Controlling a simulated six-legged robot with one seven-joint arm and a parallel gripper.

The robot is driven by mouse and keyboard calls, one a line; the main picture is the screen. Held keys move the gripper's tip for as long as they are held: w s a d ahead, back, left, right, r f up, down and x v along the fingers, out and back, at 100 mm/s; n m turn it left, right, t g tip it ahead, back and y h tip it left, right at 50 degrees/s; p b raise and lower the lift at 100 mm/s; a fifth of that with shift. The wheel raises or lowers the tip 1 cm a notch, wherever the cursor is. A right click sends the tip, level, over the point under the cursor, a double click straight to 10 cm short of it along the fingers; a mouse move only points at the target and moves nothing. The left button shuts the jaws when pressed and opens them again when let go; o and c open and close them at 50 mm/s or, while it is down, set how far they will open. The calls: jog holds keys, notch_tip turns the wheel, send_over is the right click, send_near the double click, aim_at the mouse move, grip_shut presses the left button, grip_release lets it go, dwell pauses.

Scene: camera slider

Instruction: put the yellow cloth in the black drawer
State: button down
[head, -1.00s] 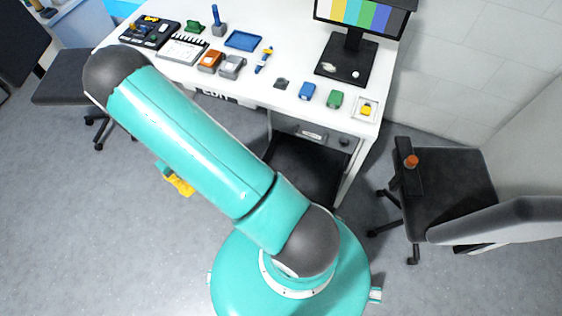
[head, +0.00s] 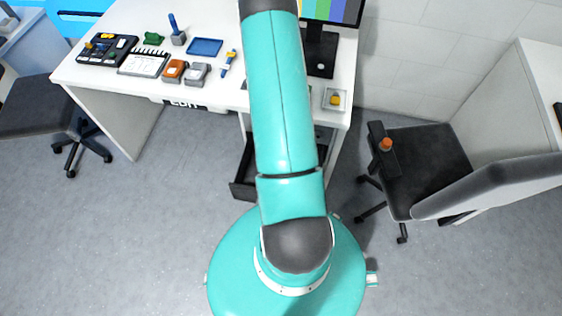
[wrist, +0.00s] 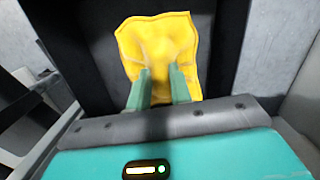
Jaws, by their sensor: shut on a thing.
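The yellow cloth (wrist: 160,42) is pinched between the two green fingers of my gripper (wrist: 160,85) in the wrist view. It spreads out past the fingertips. Behind it is the dark inside of the open black drawer (wrist: 82,40); I cannot tell whether the cloth touches the drawer floor. In the head view the black drawer (head: 242,188) is pulled out below the desk, and my arm covers much of it. The cloth and my gripper are hidden behind my arm in the head view.
The white desk (head: 120,75) carries a monitor (head: 322,50), a blue tray (head: 205,47) and several small items. A dark office chair (head: 425,165) stands on the right and another (head: 40,105) on the left. Grey floor is open at left.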

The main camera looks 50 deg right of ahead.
jog(key=shift+m, duration=0.6)
jog(key=s+f, duration=0.1)
jog(key=f, duration=0.2)
jog(key=s+d+f, duration=0.1)
jog(key=f, duration=0.1)
jog(key=shift+s+f, duration=0.2)
jog(key=shift+s, duration=0.15)
jog(key=shift+f, duration=2.6)
jog(key=shift+f, duration=1)
jog(key=c, duration=1.2)
grip_release()
jog(key=shift+d, duration=0.1)
jog(key=shift+r, duration=1.5)
